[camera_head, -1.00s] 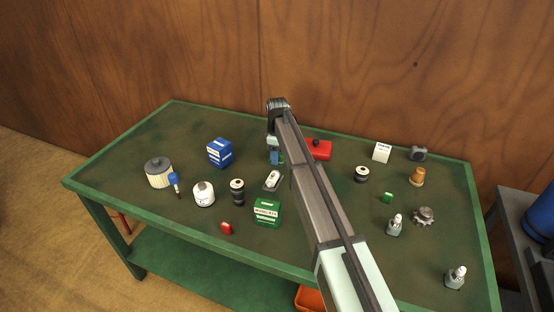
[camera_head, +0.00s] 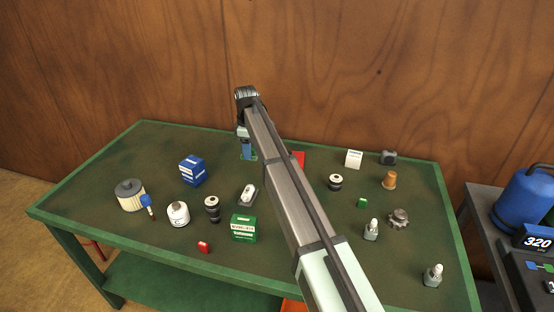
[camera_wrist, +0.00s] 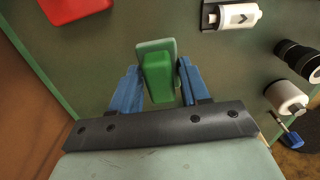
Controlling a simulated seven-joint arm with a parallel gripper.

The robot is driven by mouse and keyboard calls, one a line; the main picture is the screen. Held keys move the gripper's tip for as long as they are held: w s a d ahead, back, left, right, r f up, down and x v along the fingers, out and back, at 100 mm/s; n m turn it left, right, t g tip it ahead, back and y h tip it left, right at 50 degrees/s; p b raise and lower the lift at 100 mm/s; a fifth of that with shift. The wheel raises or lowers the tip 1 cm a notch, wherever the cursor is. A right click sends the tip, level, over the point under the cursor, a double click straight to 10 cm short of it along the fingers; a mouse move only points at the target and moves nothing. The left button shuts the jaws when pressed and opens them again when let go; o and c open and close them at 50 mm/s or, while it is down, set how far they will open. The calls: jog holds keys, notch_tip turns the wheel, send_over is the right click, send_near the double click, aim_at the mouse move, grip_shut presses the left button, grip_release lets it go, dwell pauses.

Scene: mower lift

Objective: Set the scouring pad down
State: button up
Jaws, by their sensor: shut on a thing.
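My gripper (camera_wrist: 158,85) has blue fingers that are closed on the green scouring pad (camera_wrist: 157,75), which shows in the wrist view as a bright green block with a paler grey-green layer. The pad lies between the two fingers, over the green tabletop. In the head view my gripper (camera_head: 247,150) is over the back middle of the green workbench (camera_head: 90,172), behind the white roller-like item in a dark holder (camera_head: 247,195). The pad is too small and covered there to make out clearly. I cannot tell whether it touches the bench.
A red box (camera_wrist: 75,8) is close by, mostly hidden behind my arm in the head view (camera_head: 299,157). A blue box (camera_head: 193,170) and a green box (camera_head: 243,228) stand left and in front. Small items cover the right side. A wooden wall (camera_head: 130,60) is behind the bench.

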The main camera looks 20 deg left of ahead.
jog(key=shift+r, duration=0.4)
jog(key=shift+w+d, duration=0.1)
jog(key=shift+d, duration=0.05)
jog(key=w+d+m, duration=0.1)
jog(key=w+d, duration=0.3)
jog(key=d, duration=0.7)
jog(key=w+d+m, duration=0.2)
jog(key=w+d, duration=0.2)
jog(key=d, duration=0.6)
jog(key=w+d+m, duration=0.1)
jog(key=w+d, duration=0.3)
jog(key=d, duration=0.7)
jog(key=d+m, duration=0.3)
jog(key=d, duration=1.4)
jog(key=s+d, duration=0.3)
jog(key=d, duration=1.1)
jog(key=shift+s+a+f+n, duration=0.1)
jog(key=shift+s+f+n, duration=0.1)
jog(key=shift+f+n, duration=1.15)
jog(key=shift+s+f+n, duration=0.2)
jog(key=shift+f+n, duration=0.6)
jog(key=shift+f, duration=1.1)
jog(key=shift+s+a+f+n, duration=0.1)
jog(key=shift+s+f+n, duration=0.1)
jog(key=shift+f+n, duration=1.15)
jog(key=shift+f+m, duration=0.3)
jog(key=shift+f, duration=0.1)
